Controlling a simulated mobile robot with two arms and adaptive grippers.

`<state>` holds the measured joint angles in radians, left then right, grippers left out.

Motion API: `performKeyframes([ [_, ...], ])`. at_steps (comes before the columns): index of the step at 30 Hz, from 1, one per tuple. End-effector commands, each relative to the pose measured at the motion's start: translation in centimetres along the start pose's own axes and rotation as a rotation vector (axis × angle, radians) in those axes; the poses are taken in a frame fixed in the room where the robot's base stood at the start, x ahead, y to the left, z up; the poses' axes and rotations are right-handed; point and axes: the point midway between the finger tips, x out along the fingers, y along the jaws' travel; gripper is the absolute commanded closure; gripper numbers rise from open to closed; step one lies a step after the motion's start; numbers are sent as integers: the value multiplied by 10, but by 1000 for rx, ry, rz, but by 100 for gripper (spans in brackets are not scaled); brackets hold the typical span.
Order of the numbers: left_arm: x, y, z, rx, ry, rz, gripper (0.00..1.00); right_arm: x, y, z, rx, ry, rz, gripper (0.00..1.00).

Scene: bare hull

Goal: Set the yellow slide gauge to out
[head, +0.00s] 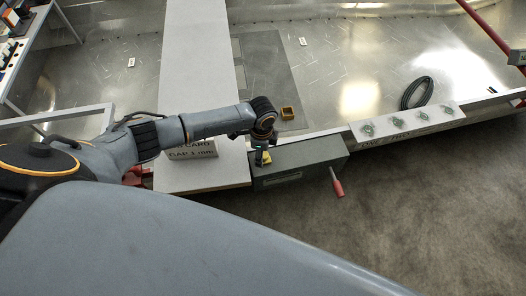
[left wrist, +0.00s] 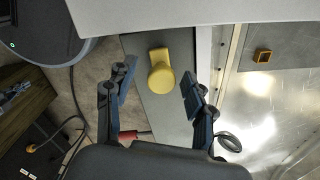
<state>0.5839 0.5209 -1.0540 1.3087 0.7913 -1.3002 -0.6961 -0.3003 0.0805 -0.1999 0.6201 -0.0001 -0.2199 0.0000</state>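The yellow slide gauge (left wrist: 161,72) shows in the left wrist view as a short bar with a round end. It is on top of a dark grey box (head: 305,164); in the head view only a bit of yellow shows beside my gripper. My left gripper (left wrist: 156,78) is open and empty, its two blue-grey fingers apart on either side of the gauge's round end in the picture. I cannot tell how far above it they are. In the head view the left gripper (head: 261,156) points down over the box's left part. My right gripper is not in view.
A red handle (head: 337,184) sticks out from the box's front. A sign reading "CARD GAP 1 mm" (head: 192,150) stands left of it. A small yellow square piece (head: 288,113) lies behind. A black cable coil (head: 416,93) and a white strip (head: 407,122) lie to the right.

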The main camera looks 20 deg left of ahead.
Motion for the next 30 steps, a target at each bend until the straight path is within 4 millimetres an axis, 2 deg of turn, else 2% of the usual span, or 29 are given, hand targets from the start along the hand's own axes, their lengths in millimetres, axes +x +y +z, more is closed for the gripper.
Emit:
performKeyframes([
  [8,-8,-2,-1,0,4,-3,46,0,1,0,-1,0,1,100],
  [11,-23,-2,-1,-1,6,-5,46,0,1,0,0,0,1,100],
  [21,-93,-1,0,0,3,-5,46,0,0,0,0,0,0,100],
  [25,-110,0,0,0,3,-3,46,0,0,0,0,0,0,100],
  [30,-120,0,1,-1,2,-2,46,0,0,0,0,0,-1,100],
])
